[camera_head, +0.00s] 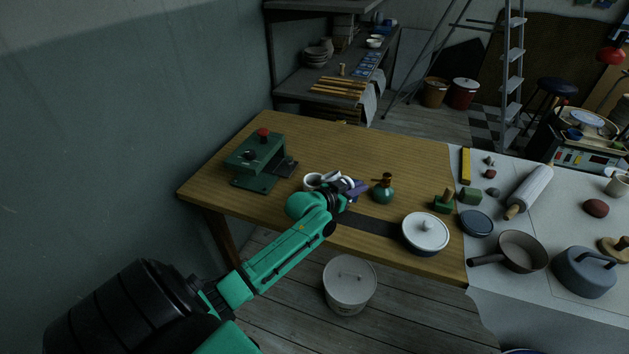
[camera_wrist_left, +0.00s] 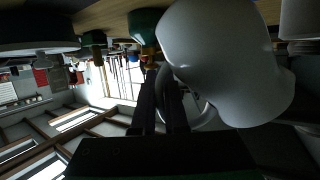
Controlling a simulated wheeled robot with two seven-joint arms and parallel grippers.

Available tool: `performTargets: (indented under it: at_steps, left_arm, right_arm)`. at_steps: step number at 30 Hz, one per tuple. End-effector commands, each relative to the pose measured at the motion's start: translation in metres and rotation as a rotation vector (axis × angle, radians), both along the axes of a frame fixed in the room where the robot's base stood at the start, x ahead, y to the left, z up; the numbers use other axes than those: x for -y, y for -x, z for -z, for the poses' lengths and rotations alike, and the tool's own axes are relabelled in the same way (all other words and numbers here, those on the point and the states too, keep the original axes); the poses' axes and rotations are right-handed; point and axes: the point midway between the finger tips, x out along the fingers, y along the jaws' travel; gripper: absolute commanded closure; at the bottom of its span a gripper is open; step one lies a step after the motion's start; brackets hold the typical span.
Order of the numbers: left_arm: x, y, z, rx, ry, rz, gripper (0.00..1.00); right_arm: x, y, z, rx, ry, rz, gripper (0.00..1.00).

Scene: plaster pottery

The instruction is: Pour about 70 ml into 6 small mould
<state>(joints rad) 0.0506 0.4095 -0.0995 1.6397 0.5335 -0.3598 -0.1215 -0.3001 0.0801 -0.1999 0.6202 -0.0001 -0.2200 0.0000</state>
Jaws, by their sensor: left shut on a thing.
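The view is upside down, and I cannot tell whether the jug touches the table. A white cup (camera_head: 311,182) stands left of the jug. The liquid inside the jug is not visible. I cannot make out a small mould for certain. My right gripper is not in view.
A green press (camera_head: 257,160) is at the table's left. A white-lidded pot (camera_head: 425,232) is at the front right, and a lidded bucket (camera_head: 349,282) is below. The table's back middle is clear.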

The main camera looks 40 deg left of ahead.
Motion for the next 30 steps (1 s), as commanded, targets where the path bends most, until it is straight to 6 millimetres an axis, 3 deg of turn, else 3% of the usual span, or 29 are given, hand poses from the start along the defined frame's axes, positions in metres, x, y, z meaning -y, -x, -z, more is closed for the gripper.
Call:
performTargets:
  at_steps: [16, 23, 30]
  left_arm:
    - [0.006, 0.000, 0.002, 0.003, -0.053, 0.002, 1.00]
    - [0.029, 0.001, 0.024, 0.010, -0.297, 0.013, 1.00]
    - [0.043, 0.002, 0.053, 0.030, -0.578, 0.028, 1.00]
  right_arm:
    - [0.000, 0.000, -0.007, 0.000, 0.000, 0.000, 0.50]
    - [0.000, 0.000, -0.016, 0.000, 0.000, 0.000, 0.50]
    - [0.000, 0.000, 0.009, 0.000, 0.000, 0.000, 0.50]
